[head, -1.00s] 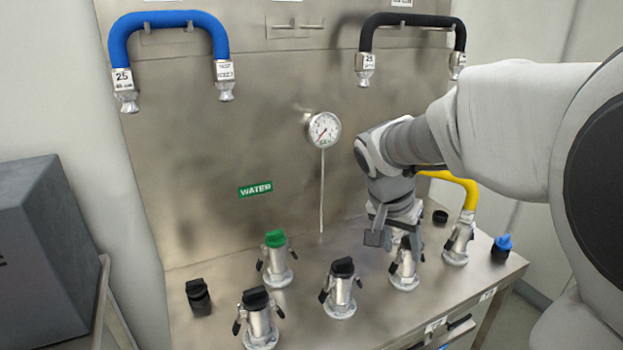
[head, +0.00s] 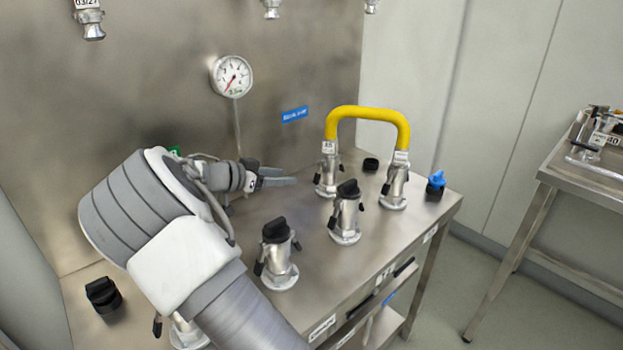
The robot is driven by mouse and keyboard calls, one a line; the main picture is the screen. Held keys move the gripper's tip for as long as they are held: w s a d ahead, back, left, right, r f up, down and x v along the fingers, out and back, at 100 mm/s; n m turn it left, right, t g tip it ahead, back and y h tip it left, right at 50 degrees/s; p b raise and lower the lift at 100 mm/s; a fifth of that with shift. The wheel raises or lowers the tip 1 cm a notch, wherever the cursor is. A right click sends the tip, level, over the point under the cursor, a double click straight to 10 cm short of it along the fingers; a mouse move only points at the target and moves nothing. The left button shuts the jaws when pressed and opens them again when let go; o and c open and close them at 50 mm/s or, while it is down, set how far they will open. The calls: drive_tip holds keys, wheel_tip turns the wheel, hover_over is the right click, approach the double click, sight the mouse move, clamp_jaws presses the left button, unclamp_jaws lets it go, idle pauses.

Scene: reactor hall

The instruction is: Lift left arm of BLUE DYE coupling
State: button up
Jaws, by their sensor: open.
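A yellow hose (head: 368,112) arches between two metal couplings at the back right of the steel bench. A blue label (head: 295,115), too blurred to read surely, is on the panel behind. The coupling under the hose's left end (head: 327,176), nearest that label, appears to be the BLUE DYE one. Its left arm (head: 316,179) is a small dark lever hanging at its side. My gripper (head: 283,179) is open and empty, pointing right, to the left of this lever with a small gap in the picture. Contact is not visible.
Black-capped couplings (head: 278,262) and (head: 346,222) stand along the front of the bench. A gauge (head: 231,76) is on the panel. My arm covers the bench's left part.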

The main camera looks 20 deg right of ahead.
sight(317, 176)
drive_tip(key=b+x, duration=0.1)
drive_tip(key=x, duration=1)
drive_tip(key=shift+w+d+f, duration=0.1)
drive_tip(key=shift+d+f, duration=0.05)
drive_tip(key=shift+d, duration=0.2)
clamp_jaws()
